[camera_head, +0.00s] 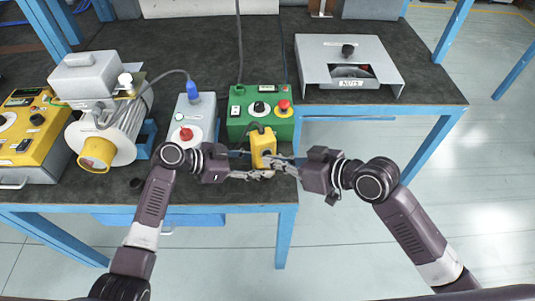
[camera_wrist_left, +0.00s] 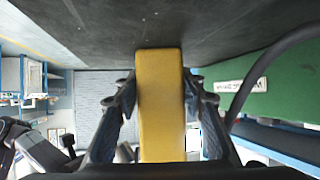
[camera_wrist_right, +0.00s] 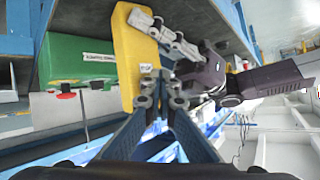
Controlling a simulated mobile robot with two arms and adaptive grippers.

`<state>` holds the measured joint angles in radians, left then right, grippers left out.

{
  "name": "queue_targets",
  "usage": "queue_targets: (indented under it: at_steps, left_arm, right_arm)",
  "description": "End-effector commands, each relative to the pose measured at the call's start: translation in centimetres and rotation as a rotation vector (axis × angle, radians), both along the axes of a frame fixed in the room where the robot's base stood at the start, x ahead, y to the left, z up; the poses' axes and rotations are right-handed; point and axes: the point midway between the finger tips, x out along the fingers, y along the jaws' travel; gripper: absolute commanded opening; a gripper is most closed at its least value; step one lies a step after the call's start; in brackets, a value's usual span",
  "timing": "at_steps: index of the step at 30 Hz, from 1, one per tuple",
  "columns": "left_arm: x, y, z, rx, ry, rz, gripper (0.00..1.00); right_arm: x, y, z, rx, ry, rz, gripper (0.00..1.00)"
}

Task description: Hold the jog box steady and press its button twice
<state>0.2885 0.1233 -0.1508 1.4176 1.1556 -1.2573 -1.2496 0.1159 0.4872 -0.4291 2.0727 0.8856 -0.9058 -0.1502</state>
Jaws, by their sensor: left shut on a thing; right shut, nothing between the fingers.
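The yellow jog box (camera_head: 262,143) stands at the bench's front edge, in front of the green control box. My left gripper (camera_head: 262,174) is shut on it from the left, and in the left wrist view the jog box (camera_wrist_left: 161,105) sits between the two fingers. My right gripper (camera_head: 277,162) is shut and empty, its fingertips close at the jog box's right side. In the right wrist view the closed fingertips (camera_wrist_right: 160,88) overlap the lower part of the jog box (camera_wrist_right: 137,55). Whether they touch it, I cannot tell. The button is hidden.
The green control box (camera_head: 260,112) with a red knob stands right behind. A grey box with a red knob (camera_head: 193,118) and a motor (camera_head: 103,130) stand to the left. A grey metal cover (camera_head: 348,62) is at the right. A dark cable runs to the jog box.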

Motion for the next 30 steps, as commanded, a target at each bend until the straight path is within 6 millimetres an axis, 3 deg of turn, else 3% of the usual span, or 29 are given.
queue_targets:
  at_steps: [24, 30]
  left_arm:
    - [0.0, 0.0, -0.1, 0.001, 0.001, -0.001, 0.24]
    - [0.0, 0.0, -0.1, 0.001, 0.001, -0.001, 0.24]
  right_arm:
    - [-1.6, -0.5, 0.1, 0.0, -0.002, -0.001, 0.0]
    - [-3.3, -1.0, 0.0, 0.0, 0.0, -0.001, 0.0]
